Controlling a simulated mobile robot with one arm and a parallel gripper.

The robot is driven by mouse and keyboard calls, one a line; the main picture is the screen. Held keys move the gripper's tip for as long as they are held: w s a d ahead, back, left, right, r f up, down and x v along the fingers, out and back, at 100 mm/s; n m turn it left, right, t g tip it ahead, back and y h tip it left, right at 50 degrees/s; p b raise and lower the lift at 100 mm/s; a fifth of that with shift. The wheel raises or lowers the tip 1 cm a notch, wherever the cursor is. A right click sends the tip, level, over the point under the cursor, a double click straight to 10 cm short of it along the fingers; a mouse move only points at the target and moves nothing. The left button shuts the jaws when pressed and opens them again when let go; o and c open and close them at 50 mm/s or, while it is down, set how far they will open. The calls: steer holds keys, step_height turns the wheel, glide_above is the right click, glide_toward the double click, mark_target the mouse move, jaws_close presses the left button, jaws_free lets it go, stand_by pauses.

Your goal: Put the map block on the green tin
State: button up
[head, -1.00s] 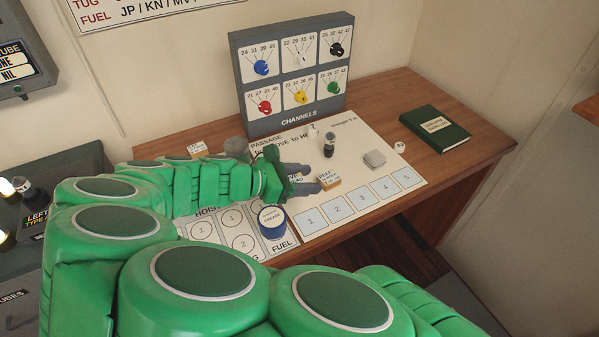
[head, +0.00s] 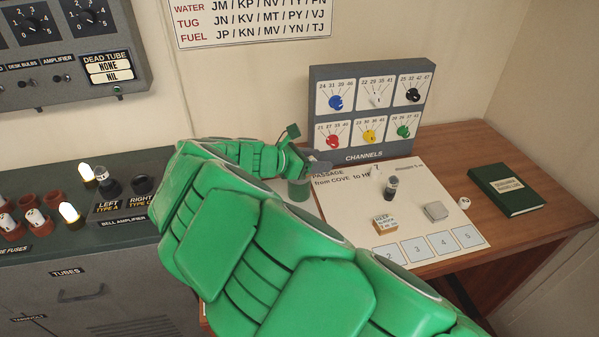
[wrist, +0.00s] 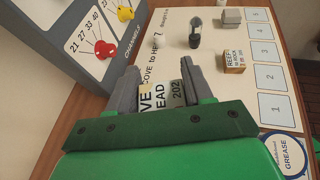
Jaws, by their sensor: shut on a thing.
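My gripper (head: 318,164) is shut on the map block (wrist: 172,94), a pale block with printed lettering held between the grey fingers in the wrist view. Part of its lettering is covered by the gripper. The green tin (head: 299,190) is upright on the desk at the left edge of the chart in the head view. My gripper is just above and slightly right of it there. The tin is not visible in the wrist view, and I cannot tell whether the block touches it.
The chart (head: 340,203) holds a REEF block (head: 385,225), a dark bottle-like piece (head: 391,190) and a grey block (head: 436,211). The channels panel (head: 366,110) stands close behind my gripper. A green book (head: 505,190) lies right.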

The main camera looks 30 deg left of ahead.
steer(key=w+a+r+n+y, duration=0.1)
steer(key=w+a+r, duration=0.1)
steer(key=w+a, duration=0.25)
steer(key=shift+t+y, duration=0.3)
steer(key=shift+s+a+f, duration=0.1)
steer(key=shift+a+f, duration=0.1)
steer(key=shift+f, duration=1.65)
steer(key=shift+a+f, duration=0.2)
steer(key=shift+f, duration=1.65)
steer(key=shift+f, duration=0.15)
steer(key=o, duration=1)
steer(key=shift+s+a+r, duration=0.1)
steer(key=shift+s+r, duration=0.15)
steer(key=v, duration=1.1)
steer(key=shift+s+a, duration=0.1)
steer(key=shift+s, duration=0.1)
